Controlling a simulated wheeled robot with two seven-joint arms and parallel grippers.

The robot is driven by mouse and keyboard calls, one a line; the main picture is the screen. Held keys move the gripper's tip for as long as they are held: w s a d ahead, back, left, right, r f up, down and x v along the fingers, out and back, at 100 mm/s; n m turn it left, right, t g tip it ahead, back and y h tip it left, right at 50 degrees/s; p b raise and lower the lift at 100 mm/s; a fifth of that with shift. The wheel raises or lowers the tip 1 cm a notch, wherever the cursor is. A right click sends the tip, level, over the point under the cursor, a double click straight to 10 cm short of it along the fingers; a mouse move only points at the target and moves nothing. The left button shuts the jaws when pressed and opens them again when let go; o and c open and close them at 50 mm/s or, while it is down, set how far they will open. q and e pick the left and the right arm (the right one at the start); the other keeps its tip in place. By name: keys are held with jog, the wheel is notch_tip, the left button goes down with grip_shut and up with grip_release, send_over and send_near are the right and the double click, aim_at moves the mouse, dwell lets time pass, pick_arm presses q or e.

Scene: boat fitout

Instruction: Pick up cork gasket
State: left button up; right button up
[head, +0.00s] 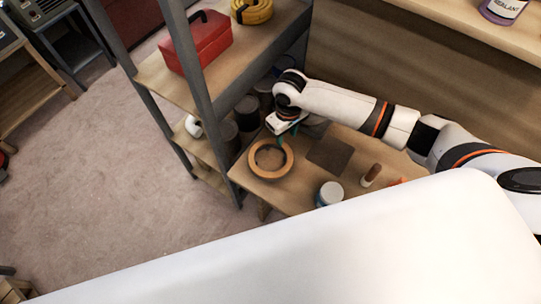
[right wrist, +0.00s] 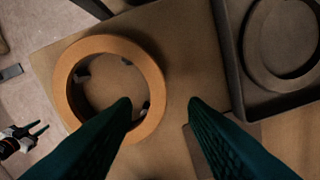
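A tan ring that looks like the cork gasket (head: 254,173) lies flat on the wooden bench (head: 242,178), near its left corner. In the right wrist view the ring (right wrist: 150,75) is left of centre, with several small dark tabs inside it. My right gripper (head: 287,136) is just behind the ring in the head view. In the right wrist view this gripper (right wrist: 158,103) is open and empty; its left finger overlaps the ring's lower edge in the picture. My left gripper (right wrist: 38,131) shows small at the left edge of that view, fingers apart. It is not in the head view.
A dark tray (right wrist: 232,60) with a duller ring (right wrist: 258,55) lies right of the tan ring. A dark flat square (head: 330,154), a white-lidded jar (head: 329,193) and a brown cylinder (head: 371,174) are on the bench. A metal shelf with a red toolbox (head: 197,42) stands at left.

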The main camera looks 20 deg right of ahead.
aim_at(285, 146)
jog(key=f, duration=0.3)
jog(key=shift+s+f, duration=0.2)
jog(key=shift+f, duration=0.5)
pick_arm(q)
jog(key=shift+w+d+r, duration=0.1)
jog(key=shift+w+r, duration=0.1)
jog(key=shift+w, duration=0.3)
jog(key=shift+w+r, duration=0.15)
jog(key=shift+w, duration=0.3)
pick_arm(e)
jog(key=shift+f, duration=0.1)
pick_arm(q)
jog(key=shift+s, duration=0.15)
pick_arm(e)
grip_shut()
pick_arm(q)
jog(key=shift+s, duration=0.2)
jog(key=shift+d+f, duration=0.1)
jog(key=shift+f, duration=0.1)
pick_arm(e)
notch_tip(285, 146, up, 10)
